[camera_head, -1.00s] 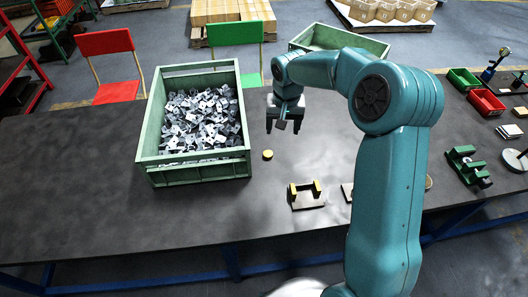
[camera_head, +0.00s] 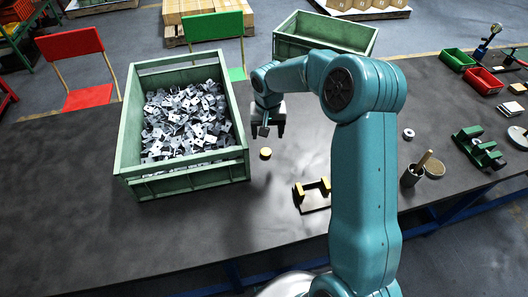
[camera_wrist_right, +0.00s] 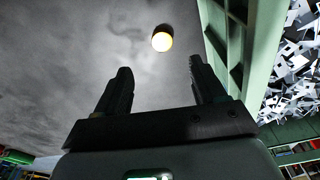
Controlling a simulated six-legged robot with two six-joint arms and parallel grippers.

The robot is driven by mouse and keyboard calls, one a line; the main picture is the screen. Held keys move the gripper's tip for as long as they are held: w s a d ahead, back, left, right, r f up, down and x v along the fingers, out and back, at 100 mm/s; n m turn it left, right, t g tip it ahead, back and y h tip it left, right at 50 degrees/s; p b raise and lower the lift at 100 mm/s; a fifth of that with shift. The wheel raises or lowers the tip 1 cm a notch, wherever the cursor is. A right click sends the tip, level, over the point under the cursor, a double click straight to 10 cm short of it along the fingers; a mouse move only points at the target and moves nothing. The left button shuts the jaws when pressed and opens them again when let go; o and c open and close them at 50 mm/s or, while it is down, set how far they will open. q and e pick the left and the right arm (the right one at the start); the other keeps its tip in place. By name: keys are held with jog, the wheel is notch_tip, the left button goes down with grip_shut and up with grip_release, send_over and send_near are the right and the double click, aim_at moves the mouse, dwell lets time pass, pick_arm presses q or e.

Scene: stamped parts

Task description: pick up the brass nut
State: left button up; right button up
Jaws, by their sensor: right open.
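The brass nut (camera_head: 265,153) is a small round yellow piece lying on the dark table, just right of the big green crate. Its hole cannot be made out. In the right wrist view the nut (camera_wrist_right: 162,40) shows bright, beyond the fingertips and roughly centred between them. My right gripper (camera_head: 267,132) is open and empty, and appears just behind the nut in the head view, apart from it. The wrist view shows its two black fingers spread (camera_wrist_right: 160,70). My left gripper is not in view.
The green crate (camera_head: 187,182), full of stamped metal parts (camera_head: 185,120), stands close left of the nut. A yellow-topped fixture (camera_head: 315,190) is to the right, partly behind my arm. A grey ring (camera_head: 408,133) and a cup (camera_head: 411,175) lie further right. The table's front left is clear.

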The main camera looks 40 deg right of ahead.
send_over(266, 152)
jog(key=f, duration=0.3)
jog(key=s+f, duration=0.1)
jog(key=f, duration=0.1)
jog(key=shift+a+f, duration=0.15)
jog(key=shift+f+p, duration=0.2)
jog(key=shift+p, duration=0.1)
jog(key=f, duration=0.2)
jog(key=w+f+p, duration=0.1)
jog(key=f, duration=0.1)
jog(key=shift+f, duration=0.4)
jog(key=shift+r, duration=0.1)
jog(key=shift+c, duration=0.7)
jog(key=c, duration=1)
